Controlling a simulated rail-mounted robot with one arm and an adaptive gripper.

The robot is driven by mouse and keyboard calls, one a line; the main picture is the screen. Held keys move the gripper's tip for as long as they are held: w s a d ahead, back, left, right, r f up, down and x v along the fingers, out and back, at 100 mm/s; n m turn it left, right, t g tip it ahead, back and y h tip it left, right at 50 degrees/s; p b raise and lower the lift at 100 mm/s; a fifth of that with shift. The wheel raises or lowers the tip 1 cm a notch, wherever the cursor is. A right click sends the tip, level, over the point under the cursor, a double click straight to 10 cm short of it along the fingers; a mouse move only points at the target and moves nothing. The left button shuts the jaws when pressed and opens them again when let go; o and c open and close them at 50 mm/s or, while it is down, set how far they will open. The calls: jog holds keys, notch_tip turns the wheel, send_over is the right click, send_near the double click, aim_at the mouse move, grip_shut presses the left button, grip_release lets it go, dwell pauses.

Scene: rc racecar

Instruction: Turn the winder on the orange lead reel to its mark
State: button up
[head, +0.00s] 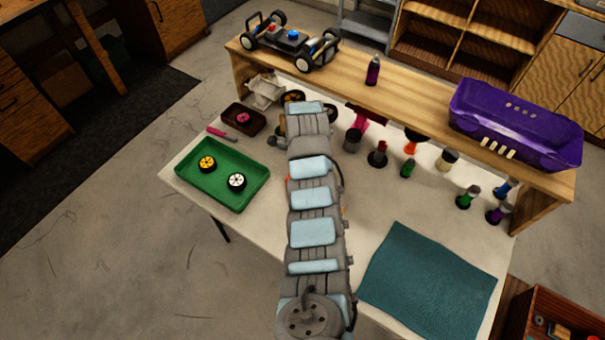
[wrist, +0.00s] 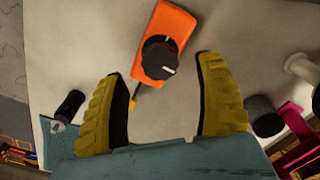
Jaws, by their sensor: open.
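The orange lead reel (wrist: 176,22) lies on the pale tabletop in the wrist view. Its round black winder (wrist: 158,54) is on the end nearer me, with a short white line on it pointing right. A thin dark lead with a small orange-yellow tip (wrist: 132,104) comes off the near end. I cannot make out a separate mark on the reel. My gripper (wrist: 161,68) is open, with one yellow finger on each side of the winder and space between finger and winder on both sides. In the head view my arm hides most of the reel and gripper.
A dark cylinder (wrist: 70,105) lies left of my fingers, and another (wrist: 263,115) stands at the right by a pink object (wrist: 296,122). In the head view are a green tray (head: 245,200) with two wheels, several bottles, a teal mat (head: 428,282) and a raised shelf (head: 405,100).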

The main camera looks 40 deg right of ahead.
jog(key=shift+f, duration=1.75)
jog(key=c, duration=1.2)
